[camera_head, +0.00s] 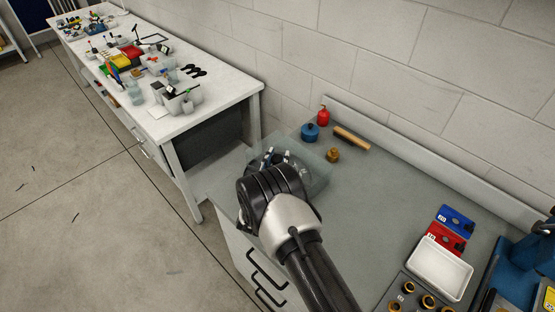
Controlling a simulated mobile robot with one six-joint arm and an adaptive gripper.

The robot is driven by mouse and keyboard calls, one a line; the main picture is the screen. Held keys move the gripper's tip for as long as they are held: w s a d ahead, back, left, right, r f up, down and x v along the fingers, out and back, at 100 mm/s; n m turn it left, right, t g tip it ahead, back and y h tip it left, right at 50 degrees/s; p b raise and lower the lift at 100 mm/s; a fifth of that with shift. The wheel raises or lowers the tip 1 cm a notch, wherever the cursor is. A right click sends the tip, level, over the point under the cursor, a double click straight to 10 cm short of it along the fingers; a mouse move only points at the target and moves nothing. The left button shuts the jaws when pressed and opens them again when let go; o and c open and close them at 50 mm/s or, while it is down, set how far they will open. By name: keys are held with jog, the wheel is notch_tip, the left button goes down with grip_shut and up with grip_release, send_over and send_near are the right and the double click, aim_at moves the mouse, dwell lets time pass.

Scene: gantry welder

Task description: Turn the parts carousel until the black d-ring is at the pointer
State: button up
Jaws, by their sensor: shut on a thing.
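My arm reaches from the bottom of the view to the left end of the grey bench. My gripper (272,158) is mostly hidden behind my dark wrist, and its fingertips do not show clearly. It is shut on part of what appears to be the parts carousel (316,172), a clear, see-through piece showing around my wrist. Most of the carousel is hidden by my wrist. The black d-ring and the pointer cannot be made out.
Behind on the bench (372,205) stand a blue pot-like item (310,132), a red bottle (323,115), a brass piece (333,155) and a wooden-handled brush (351,138). Blue and red boxes and a white tray (440,270) lie right. A cluttered white table (200,112) stands left.

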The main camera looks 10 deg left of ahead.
grip_shut()
jog(key=shift+d, duration=0.1)
jog(key=n+y, duration=0.2)
jog(key=y, duration=0.1)
jog(key=shift+d, duration=0.1)
jog(key=shift+n+g+y+b, duration=0.6)
jog(key=shift+n+y, duration=0.8)
jog(key=shift+y, duration=0.8)
jog(key=shift+r, duration=0.1)
jog(key=o, duration=1)
grip_release()
jog(key=shift+c, duration=0.2)
